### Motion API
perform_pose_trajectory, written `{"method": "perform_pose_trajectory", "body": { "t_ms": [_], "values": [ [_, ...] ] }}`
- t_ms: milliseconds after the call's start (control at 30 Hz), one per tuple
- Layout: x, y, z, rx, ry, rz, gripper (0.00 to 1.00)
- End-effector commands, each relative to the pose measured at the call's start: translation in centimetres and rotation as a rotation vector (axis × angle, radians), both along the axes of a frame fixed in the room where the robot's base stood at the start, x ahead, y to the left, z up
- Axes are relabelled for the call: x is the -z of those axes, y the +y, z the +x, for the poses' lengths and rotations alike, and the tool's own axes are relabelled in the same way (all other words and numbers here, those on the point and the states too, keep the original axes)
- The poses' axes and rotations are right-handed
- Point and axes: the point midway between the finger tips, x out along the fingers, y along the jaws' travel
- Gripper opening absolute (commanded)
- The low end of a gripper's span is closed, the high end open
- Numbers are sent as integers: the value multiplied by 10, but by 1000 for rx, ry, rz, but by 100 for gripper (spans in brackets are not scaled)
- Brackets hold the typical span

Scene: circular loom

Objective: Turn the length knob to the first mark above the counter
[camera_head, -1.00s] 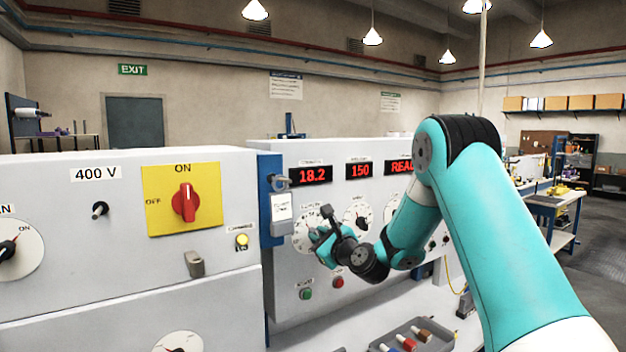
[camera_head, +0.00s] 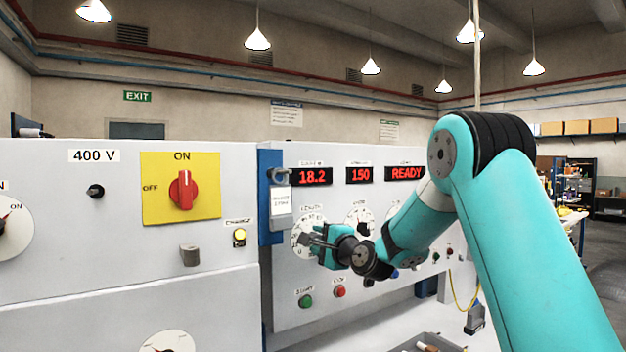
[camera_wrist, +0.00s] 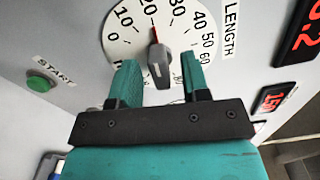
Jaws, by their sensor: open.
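The length knob (camera_wrist: 160,62) is grey with a red pointer and sits on a white dial (camera_wrist: 118,42) numbered in tens, labelled LENGTH. In the wrist view its pointer is close to the 20. My gripper (camera_wrist: 163,75) is open, with one teal finger on each side of the knob's lower part; I cannot tell whether they touch it. In the head view, my gripper (camera_head: 306,240) is in front of the length dial (camera_head: 300,222) and partly hides it. The counter (camera_head: 312,176) above the dial reads 18.2.
A second dial (camera_head: 359,216) is beside the length dial. The green START button (camera_head: 305,301) and red button (camera_head: 340,291) are below.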

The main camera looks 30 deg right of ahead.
Motion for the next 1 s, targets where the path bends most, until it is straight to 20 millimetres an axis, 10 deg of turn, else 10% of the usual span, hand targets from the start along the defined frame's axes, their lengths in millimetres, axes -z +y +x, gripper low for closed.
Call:
{"method": "perform_pose_trajectory", "body": {
  "t_ms": [433, 1000],
  "values": [
    [3, -3, -63, 2, -2, 0, 43],
    [0, -3, -68, 1, -1, 1, 43]
  ]
}}
